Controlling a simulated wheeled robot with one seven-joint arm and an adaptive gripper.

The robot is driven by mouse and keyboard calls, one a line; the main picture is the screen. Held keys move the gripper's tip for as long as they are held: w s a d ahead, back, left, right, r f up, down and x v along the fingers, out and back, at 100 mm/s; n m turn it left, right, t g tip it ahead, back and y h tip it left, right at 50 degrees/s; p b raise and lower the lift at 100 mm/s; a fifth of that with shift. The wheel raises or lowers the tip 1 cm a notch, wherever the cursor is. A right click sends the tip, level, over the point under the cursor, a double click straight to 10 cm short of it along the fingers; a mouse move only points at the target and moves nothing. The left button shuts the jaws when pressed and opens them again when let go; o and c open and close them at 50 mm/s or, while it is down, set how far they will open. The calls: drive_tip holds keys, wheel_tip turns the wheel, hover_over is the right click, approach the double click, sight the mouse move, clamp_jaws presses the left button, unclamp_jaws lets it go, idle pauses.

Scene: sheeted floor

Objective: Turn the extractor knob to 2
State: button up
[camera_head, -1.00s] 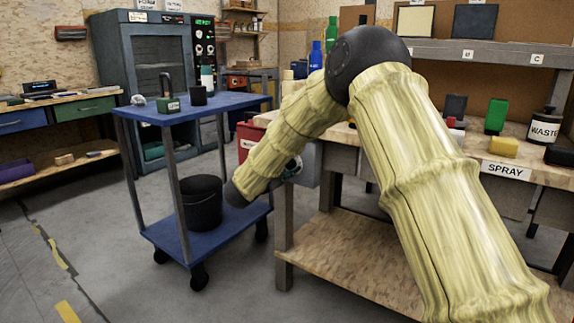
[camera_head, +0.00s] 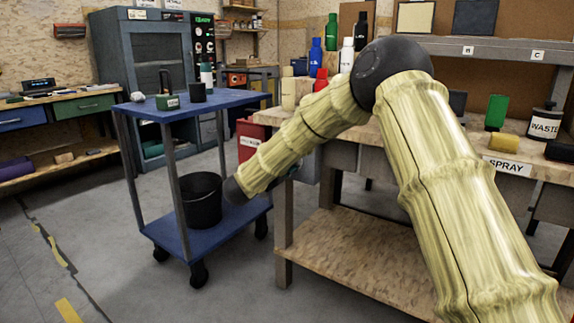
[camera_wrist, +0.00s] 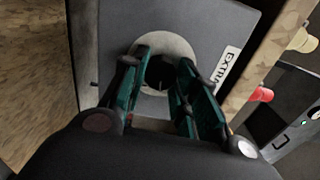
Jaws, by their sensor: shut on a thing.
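The extractor knob (camera_wrist: 160,72) is dark and sits in a pale round dial (camera_wrist: 188,46) on a grey panel (camera_wrist: 112,28) in the wrist view. A white label (camera_wrist: 228,66) beside the dial starts with "EXTRA". My gripper (camera_wrist: 162,64) has its green fingers on either side of the knob and is shut on it. The fingers cover part of the dial, and I cannot read any number or the knob's setting. In the head view my arm hides the gripper and the knob.
A blue cart (camera_head: 222,99) carries a black bucket (camera_head: 201,201) on its lower shelf, close to my arm. The wooden workbench (camera_head: 512,150) holds bottles and small blocks. A red bin (camera_head: 249,140) stands behind my arm.

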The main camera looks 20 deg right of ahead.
drive_tip(key=shift+f, duration=0.2)
drive_tip(key=o, duration=1)
drive_tip(key=shift+r, duration=0.1)
drive_tip(key=v, duration=1.2)
drive_tip(key=shift+s, duration=0.1)
